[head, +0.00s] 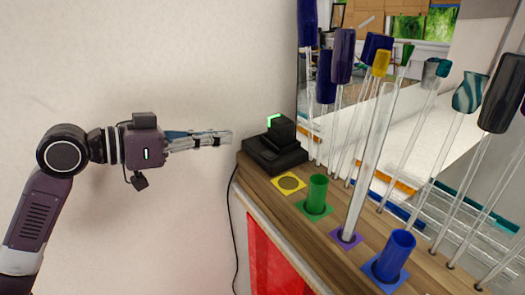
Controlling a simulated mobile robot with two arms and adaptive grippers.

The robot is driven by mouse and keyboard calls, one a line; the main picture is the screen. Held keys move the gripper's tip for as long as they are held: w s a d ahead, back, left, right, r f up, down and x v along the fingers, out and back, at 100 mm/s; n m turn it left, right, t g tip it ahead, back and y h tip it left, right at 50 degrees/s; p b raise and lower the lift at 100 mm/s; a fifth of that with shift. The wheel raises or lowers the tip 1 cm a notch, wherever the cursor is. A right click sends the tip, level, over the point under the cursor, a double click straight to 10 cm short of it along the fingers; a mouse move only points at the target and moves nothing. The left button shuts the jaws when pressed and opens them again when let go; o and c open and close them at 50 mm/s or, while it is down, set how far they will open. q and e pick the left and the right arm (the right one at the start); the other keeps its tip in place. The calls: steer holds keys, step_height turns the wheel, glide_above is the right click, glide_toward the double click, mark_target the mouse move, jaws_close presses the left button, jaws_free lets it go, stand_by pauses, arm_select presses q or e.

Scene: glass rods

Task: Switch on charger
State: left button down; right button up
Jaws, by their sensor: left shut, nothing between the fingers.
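The black charger (275,150) sits at the far left end of the wooden counter (322,226). A block stands upright on its base, with a lit green strip (274,120) along its top edge. My left gripper (230,137) is shut and empty, pointing right. Its fingertips are level with the charger, just left of it in the picture; I cannot tell whether they touch it. A switch on the charger cannot be made out. My right gripper is not in view.
Several glass rods with coloured handles stand behind and right of the charger. A green cup (317,195), a blue cup (395,255) and a yellow square marker (289,183) line the counter's front. A black cable (233,215) hangs from the counter's left end. Left is bare wall.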

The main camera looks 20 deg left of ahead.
arm_select(q)
steer(key=p, duration=0.5)
glide_above(269, 155)
steer(key=s+a, duration=0.1)
steer(key=s, duration=0.1)
step_height(269, 155, down, 2)
step_height(269, 155, down, 4)
steer(key=shift+d+r+p, duration=0.1)
steer(key=shift+r+p, duration=0.05)
steer(key=shift+p, duration=0.4)
steer(key=shift+f, duration=0.4)
steer(key=shift+f, duration=0.1)
